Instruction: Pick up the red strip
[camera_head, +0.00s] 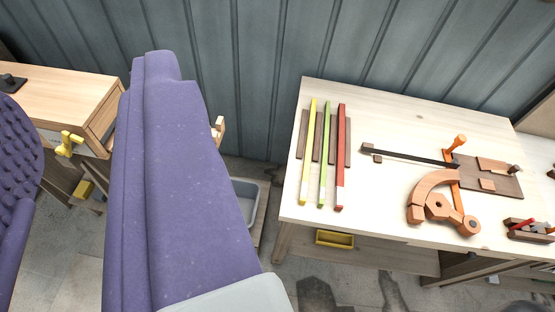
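The red strip (341,150) lies on the light wooden table (390,102), lengthwise in the picture, the rightmost of three parallel strips. Its near end shows a paler pinkish-red part. A green strip (324,150) lies just to its left, apart from it, and a yellow strip (309,150) lies further left. Brown slats show beside and between the strips; whether the strips rest on them is hard to tell. My gripper's fingers do not show in this view, and nothing is seen touching the red strip.
To the right on the table are a dark bar (408,155), an orange curved wooden piece (428,190) and a brown board (490,177). A yellow bin (335,239) sits under the table's front. A grey tub (245,198) stands left of the table. A corrugated wall is behind.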

